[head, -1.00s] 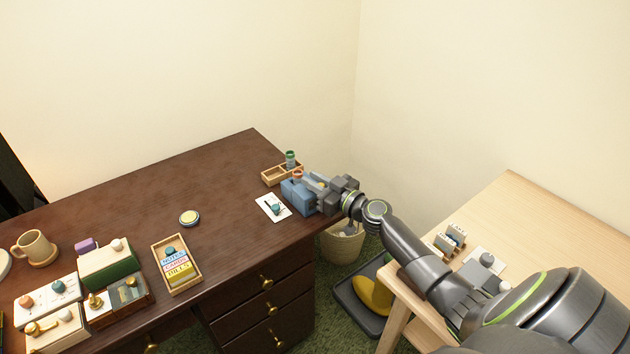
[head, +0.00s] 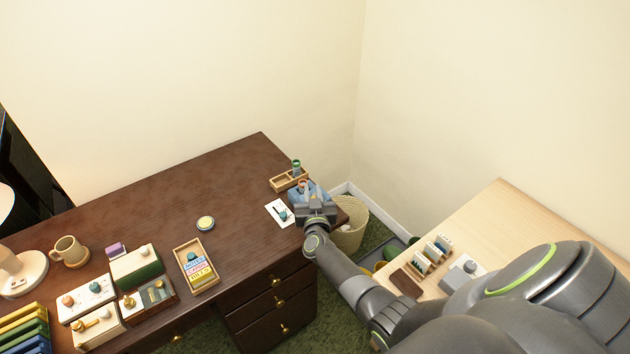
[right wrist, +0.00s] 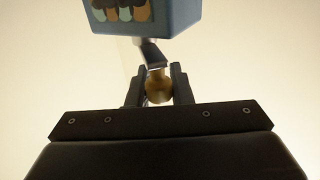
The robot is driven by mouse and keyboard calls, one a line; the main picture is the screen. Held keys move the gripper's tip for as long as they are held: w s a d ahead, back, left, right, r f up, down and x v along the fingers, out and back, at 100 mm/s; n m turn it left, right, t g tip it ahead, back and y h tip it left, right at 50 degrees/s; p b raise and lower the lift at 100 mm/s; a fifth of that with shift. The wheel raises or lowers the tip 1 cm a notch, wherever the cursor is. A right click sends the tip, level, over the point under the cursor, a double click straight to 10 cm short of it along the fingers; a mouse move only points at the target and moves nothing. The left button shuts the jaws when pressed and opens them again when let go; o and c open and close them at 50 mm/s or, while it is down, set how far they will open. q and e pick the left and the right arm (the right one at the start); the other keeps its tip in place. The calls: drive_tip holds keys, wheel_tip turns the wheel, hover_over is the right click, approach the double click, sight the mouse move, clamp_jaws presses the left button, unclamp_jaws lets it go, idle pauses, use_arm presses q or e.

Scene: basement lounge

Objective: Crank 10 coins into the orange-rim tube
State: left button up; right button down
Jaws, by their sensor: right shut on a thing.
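The blue coin machine (head: 322,189) stands at the right end of the dark desk, partly hidden by my right gripper. A tube with an orange rim (head: 303,184) shows at its upper left; its contents cannot be seen. My right gripper (head: 313,204) is at the machine's near side. In the right wrist view, its two fingers (right wrist: 159,92) are shut on a round brass crank knob (right wrist: 158,84). A dark crank arm (right wrist: 151,53) joins the knob to the blue machine body (right wrist: 140,15). No coins can be made out. My left gripper is not in view.
A wooden tray (head: 279,186) with a green-rim tube (head: 296,166) sits behind the machine. A white card (head: 279,213) lies to its left. A waste basket (head: 351,232) stands below the desk's right end. The desk's middle is mostly clear.

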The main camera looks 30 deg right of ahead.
drive_tip(key=shift+w+a+r+m+g+h, duration=0.2)
drive_tip(key=shift+m+g+h, duration=0.25)
drive_tip(key=shift+h, duration=0.25)
drive_tip(key=shift+w+f+m+g+h, duration=0.1)
drive_tip(key=shift+m+g+h, duration=0.3)
drive_tip(key=shift+m+h, duration=0.15)
drive_tip(key=shift+w+f+m+g+h, duration=0.1)
drive_tip(key=shift+m+g+h, duration=0.3)
drive_tip(key=shift+h, duration=0.25)
drive_tip(key=shift+w+f+m+g+h+b, duration=0.1)
drive_tip(key=shift+m+g+h+b, duration=0.35)
drive_tip(key=shift+m+g+h, duration=0.15)
drive_tip(key=shift+w+f+m+g+h+b, duration=0.1)
drive_tip(key=shift+m+g+h+b, duration=0.3)
drive_tip(key=shift+m+g+h, duration=0.15)
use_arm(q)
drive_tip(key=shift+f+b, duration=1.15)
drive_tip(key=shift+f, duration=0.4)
use_arm(e)
drive_tip(key=shift+w+r+m+g+h, duration=0.1)
drive_tip(key=shift+r+m+g+h, duration=0.1)
drive_tip(key=shift+m+g+h, duration=0.95)
drive_tip(key=c, duration=1.3)
unclamp_jaws()
drive_tip(key=shift+a, duration=0.1)
